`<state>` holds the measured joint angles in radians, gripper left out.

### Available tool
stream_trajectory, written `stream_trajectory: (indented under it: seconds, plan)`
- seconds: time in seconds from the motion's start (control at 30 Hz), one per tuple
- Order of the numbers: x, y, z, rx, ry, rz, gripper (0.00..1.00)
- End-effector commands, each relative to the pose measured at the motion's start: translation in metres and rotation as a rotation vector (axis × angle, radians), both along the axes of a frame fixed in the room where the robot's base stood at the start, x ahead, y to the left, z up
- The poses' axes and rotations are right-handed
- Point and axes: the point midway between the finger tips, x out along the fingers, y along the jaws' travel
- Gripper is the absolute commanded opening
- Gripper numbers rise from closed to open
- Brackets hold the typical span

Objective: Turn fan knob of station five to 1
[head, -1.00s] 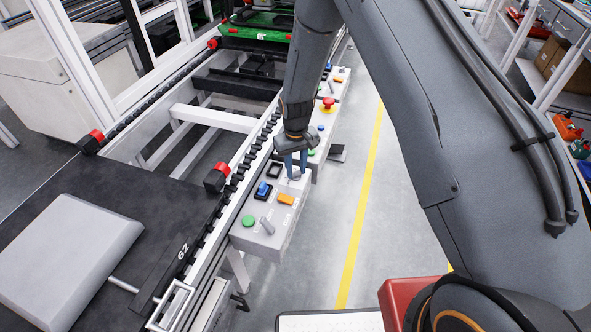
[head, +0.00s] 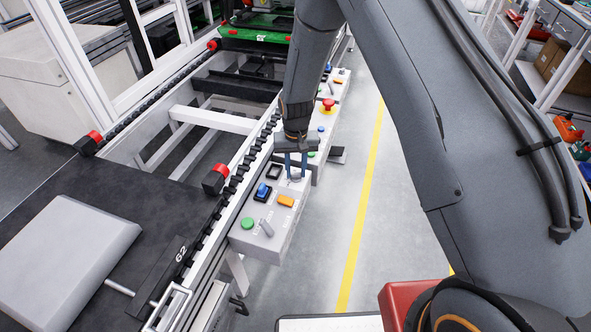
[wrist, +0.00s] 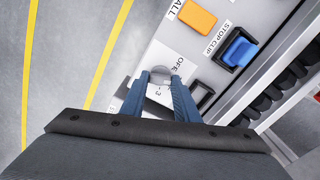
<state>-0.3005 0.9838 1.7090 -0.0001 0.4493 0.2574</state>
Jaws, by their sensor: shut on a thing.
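The fan knob (head: 295,175) is a small grey knob at the far end of the nearest grey control box (head: 262,222). My gripper (head: 296,176) points down over it, with its two blue fingers shut on the knob, one on each side. In the wrist view, the knob's rounded grey top (wrist: 160,72) shows between the fingertips. Beside it the panel carries an "OFF" label and a "3" mark. The fingers and the palm hide much of the dial, so I cannot tell which mark the knob points to.
A red emergency stop (head: 328,104) stands on the box beyond. The conveyor (head: 150,190) lies left; open floor lies right.

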Motion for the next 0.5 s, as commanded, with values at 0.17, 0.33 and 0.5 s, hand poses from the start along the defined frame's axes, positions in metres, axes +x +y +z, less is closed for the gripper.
stream_trajectory:
  seconds: [0.17, 0.33, 0.5]
  plan:
    - [0.0007, 0.0001, 0.0008, 0.0, -0.002, 0.001, 0.38]
    - [0.0005, 0.0001, 0.0005, 0.0, -0.001, 0.001, 0.47]
    - [0.0004, 0.0002, 0.0007, 0.0, -0.001, 0.001, 0.47]
